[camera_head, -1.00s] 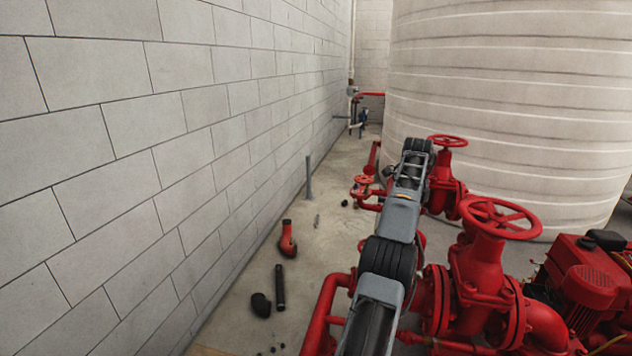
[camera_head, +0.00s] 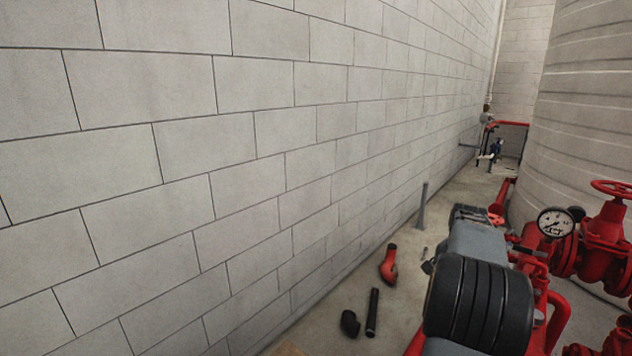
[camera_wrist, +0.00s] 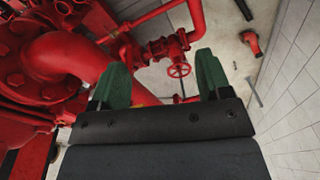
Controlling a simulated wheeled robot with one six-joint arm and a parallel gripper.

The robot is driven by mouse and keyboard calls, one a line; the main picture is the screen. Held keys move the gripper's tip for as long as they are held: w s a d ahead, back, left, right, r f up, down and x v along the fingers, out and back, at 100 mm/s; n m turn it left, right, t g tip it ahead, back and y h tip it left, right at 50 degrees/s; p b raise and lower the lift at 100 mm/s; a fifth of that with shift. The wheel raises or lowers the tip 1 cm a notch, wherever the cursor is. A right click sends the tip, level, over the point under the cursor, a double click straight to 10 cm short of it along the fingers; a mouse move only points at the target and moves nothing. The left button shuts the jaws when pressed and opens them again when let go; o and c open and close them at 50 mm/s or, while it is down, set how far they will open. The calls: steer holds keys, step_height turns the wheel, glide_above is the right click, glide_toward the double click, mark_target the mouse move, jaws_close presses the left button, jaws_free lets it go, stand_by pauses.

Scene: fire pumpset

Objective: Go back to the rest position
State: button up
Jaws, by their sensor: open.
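My gripper (camera_wrist: 162,80) shows in the wrist view with two green fingers spread apart. Nothing is between the fingers. Beyond them are red pipes and a small red valve with a round handwheel (camera_wrist: 179,70). In the head view my arm reaches forward at the lower right, and its end is hidden behind its own links.
A block wall (camera_head: 200,150) fills the left. Red pump valves (camera_head: 605,235) and a pressure gauge (camera_head: 556,223) stand at the right, close to my arm. A red elbow (camera_head: 389,264), a black pipe (camera_head: 372,312) and a black elbow (camera_head: 350,323) lie on the floor. A tank (camera_head: 585,110) stands behind.

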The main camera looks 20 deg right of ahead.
steer(key=w+a+f+n+t+b, duration=0.15)
steer(key=a+n, duration=0.65)
steer(key=a, duration=1.2)
steer(key=s+a+n+t, duration=0.1)
steer(key=a+n, duration=0.3)
steer(key=a, duration=0.6)
steer(key=s+a+n+t+y+b, duration=0.1)
steer(key=s+a+n, duration=0.3)
steer(key=a, duration=0.6)
steer(key=shift+s+a+f, duration=0.15)
steer(key=shift+s+f, duration=0.15)
steer(key=shift+f, duration=0.05)
